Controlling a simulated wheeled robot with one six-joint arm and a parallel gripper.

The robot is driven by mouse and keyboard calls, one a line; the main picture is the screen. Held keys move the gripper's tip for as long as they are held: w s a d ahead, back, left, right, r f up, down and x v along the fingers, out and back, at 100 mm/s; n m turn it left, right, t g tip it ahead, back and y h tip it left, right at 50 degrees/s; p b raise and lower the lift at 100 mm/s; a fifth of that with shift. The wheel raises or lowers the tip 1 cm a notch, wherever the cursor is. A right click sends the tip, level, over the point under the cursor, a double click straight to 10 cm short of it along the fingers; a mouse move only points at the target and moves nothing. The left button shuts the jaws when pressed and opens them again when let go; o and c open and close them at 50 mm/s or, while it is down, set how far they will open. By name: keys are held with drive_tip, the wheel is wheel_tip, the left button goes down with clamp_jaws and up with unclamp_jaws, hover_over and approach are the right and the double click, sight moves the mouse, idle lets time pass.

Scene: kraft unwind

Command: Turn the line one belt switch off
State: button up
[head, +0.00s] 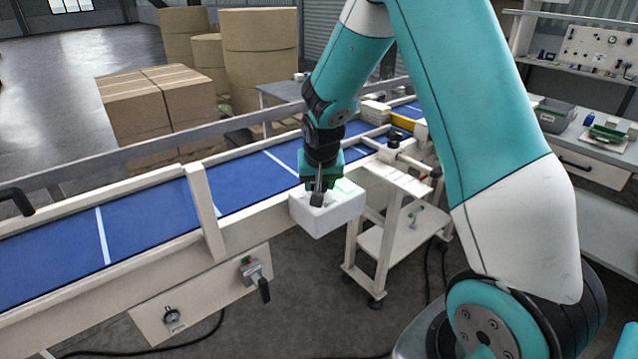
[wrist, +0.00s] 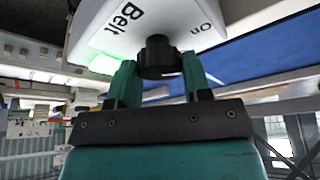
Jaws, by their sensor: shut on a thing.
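The belt switch is a white box (head: 335,215) on the near side rail of the blue conveyor. In the wrist view the box (wrist: 110,28) carries the printed words "Belt" and "On", and a green light (wrist: 103,64) glows on it. A black knob (wrist: 160,54) stands out from its face. My gripper (head: 318,188) reaches down to the box from above in the head view. In the wrist view its two teal-and-black fingers (wrist: 160,78) are at either side of the knob, shut on it. Where the knob points is hard to tell.
The blue conveyor belt (head: 150,222) runs behind the box. A white cart (head: 385,240) stands right of the box. Cartons and paper rolls stand behind.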

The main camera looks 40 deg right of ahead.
drive_tip(key=m+g+h+b, duration=0.1)
drive_tip(key=m, duration=0.2)
drive_tip(key=m+b, duration=0.1)
drive_tip(key=m, duration=0.2)
drive_tip(key=shift+w+a+g+h, duration=0.1)
drive_tip(key=shift+g+h, duration=0.3)
drive_tip(key=m+g, duration=0.1)
drive_tip(key=m, duration=0.1)
drive_tip(key=m+g+b, duration=0.1)
drive_tip(key=m, duration=0.2)
drive_tip(key=shift+h, duration=0.3)
drive_tip(key=shift+m+b, duration=0.3)
drive_tip(key=shift+m, duration=0.1)
drive_tip(key=o, duration=0.9)
drive_tip(key=v, duration=1.7)
drive_tip(key=shift+w+r, duration=0.1)
drive_tip(key=shift+r, duration=0.2)
